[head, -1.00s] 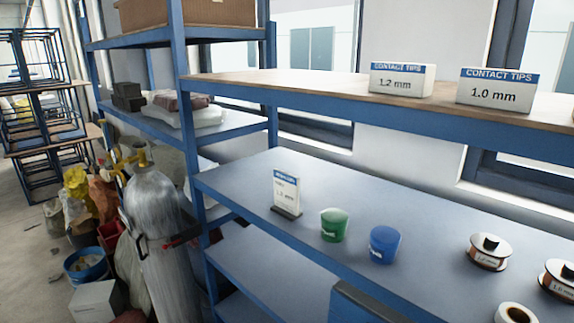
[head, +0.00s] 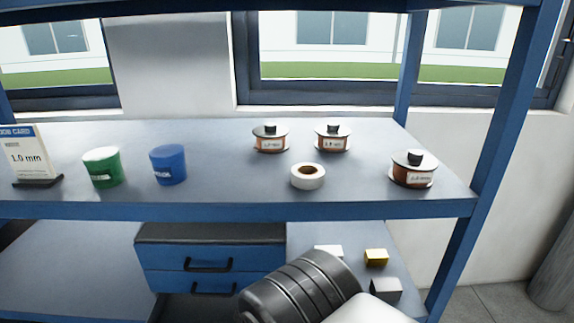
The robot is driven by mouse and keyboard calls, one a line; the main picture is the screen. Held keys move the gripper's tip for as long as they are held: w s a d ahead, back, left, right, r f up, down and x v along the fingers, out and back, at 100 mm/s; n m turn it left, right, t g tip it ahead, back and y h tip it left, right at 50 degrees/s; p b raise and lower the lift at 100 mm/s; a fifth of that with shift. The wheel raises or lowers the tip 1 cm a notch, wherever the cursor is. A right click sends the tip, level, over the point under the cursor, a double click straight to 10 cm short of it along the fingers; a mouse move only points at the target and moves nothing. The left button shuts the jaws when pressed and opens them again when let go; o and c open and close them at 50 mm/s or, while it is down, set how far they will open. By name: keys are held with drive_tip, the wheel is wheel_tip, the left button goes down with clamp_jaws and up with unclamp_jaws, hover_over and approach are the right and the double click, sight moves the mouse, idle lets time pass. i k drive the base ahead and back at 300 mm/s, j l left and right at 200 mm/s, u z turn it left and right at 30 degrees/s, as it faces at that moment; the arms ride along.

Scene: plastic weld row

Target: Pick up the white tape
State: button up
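The white tape (head: 308,177) is a roll with a brown core, lying flat on the middle blue shelf (head: 230,207) near its front edge in the head view. Two wire spools stand behind it, one at back left (head: 270,139) and one at back right (head: 332,138). A third spool (head: 413,170) stands to its right. Nothing covers the tape. My gripper is not in view; only dark and white parts of my arm show at the bottom, below and in front of the shelf.
A blue cup (head: 168,165), a green cup (head: 102,167) and a 1.0 mm sign (head: 27,155) stand left of the tape. A drawer unit (head: 211,263) and several small boxes, one yellow (head: 376,257), sit on the lower shelf. A blue post (head: 492,150) bounds the right end.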

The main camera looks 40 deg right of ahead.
sight(305, 175)
drive_tip(key=z, duration=1.05)
